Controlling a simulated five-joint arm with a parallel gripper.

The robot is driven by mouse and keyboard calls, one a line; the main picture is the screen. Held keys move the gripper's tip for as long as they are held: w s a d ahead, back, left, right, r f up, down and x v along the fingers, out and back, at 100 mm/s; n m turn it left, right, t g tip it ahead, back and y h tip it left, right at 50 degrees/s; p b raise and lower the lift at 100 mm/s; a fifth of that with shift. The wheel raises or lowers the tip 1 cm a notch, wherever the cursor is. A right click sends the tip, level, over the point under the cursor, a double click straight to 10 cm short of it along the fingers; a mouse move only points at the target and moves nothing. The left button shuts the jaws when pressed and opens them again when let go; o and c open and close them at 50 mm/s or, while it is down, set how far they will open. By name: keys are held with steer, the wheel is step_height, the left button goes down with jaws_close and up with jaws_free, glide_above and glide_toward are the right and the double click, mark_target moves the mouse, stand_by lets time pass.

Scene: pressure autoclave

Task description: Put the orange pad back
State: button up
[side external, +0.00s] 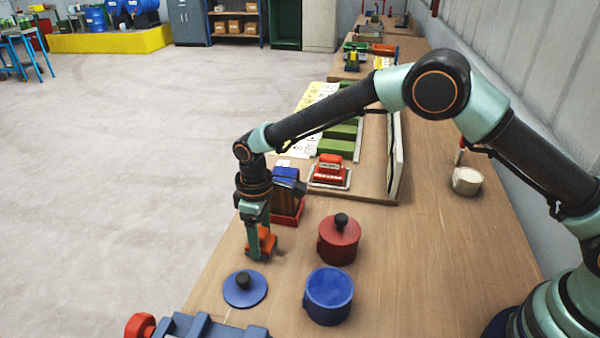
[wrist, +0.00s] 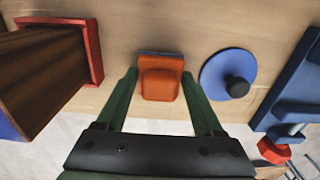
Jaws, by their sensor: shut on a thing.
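The orange pad (side external: 266,243) is at the lower end of my gripper (side external: 258,250), near the left edge of the wooden table. In the wrist view the orange pad (wrist: 160,84) sits between the two green fingers of my gripper (wrist: 160,76), which are shut on it. A greyish edge shows along its far side. The pad is at or close to the tabletop; I cannot tell whether it touches.
A blue lid (side external: 245,289), an open blue pot (side external: 328,296) and a lidded red pot (side external: 339,238) stand close by. A red-based holder (side external: 288,213) with dark blocks is just behind. A red-and-white item (side external: 330,172) lies farther back.

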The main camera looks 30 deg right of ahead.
steer(key=shift+f, duration=0.25)
steer(key=shift+f, duration=0.15)
steer(key=o, duration=1.2)
